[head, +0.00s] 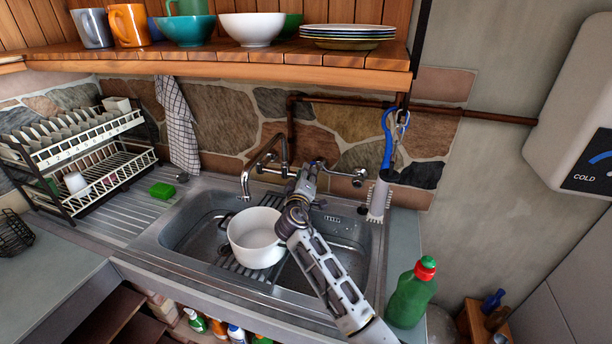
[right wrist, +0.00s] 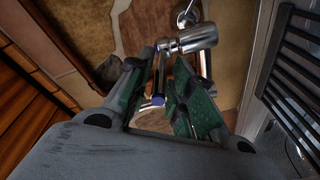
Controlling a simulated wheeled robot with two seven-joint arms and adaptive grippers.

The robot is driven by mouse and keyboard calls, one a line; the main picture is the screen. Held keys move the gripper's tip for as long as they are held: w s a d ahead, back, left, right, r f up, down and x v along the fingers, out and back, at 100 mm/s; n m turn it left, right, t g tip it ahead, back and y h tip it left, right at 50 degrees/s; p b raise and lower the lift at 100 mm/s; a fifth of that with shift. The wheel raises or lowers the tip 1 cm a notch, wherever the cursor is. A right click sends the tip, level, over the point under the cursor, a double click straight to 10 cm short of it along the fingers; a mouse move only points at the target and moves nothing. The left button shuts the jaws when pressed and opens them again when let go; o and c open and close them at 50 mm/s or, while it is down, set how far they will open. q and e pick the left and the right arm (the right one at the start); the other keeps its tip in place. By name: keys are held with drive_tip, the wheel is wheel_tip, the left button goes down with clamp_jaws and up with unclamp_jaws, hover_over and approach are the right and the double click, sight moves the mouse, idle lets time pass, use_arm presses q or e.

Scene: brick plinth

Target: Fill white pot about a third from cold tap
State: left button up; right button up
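The white pot (head: 250,247) sits upright on the dark rack in the sink (head: 190,225), partly hidden by my right arm; I see no water in it. The chrome tap's spout (head: 245,186) ends above the pot's left side, with no stream visible. My right gripper (head: 308,172) is at the tap body, right of the spout. In the right wrist view its green-padded fingers (right wrist: 172,98) are apart. A chrome tap part with a blue end (right wrist: 158,100) shows between them; contact is unclear. My left gripper is not in view.
A green bottle with a red cap (head: 412,295) stands at the counter's right. A green sponge (head: 162,190) lies on the drainboard beside the dish rack (head: 60,190). A shelf (head: 230,68) with bowls hangs above.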

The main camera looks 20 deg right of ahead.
clamp_jaws()
drive_tip(key=n+y+p, duration=0.1)
drive_tip(key=d+n+y+p, duration=0.1)
drive_tip(key=s+t+y+p, duration=0.1)
drive_tip(key=y, duration=0.1)
drive_tip(key=shift+d+n, duration=0.3)
drive_tip(key=shift+n, duration=0.1)
idle(0.3)
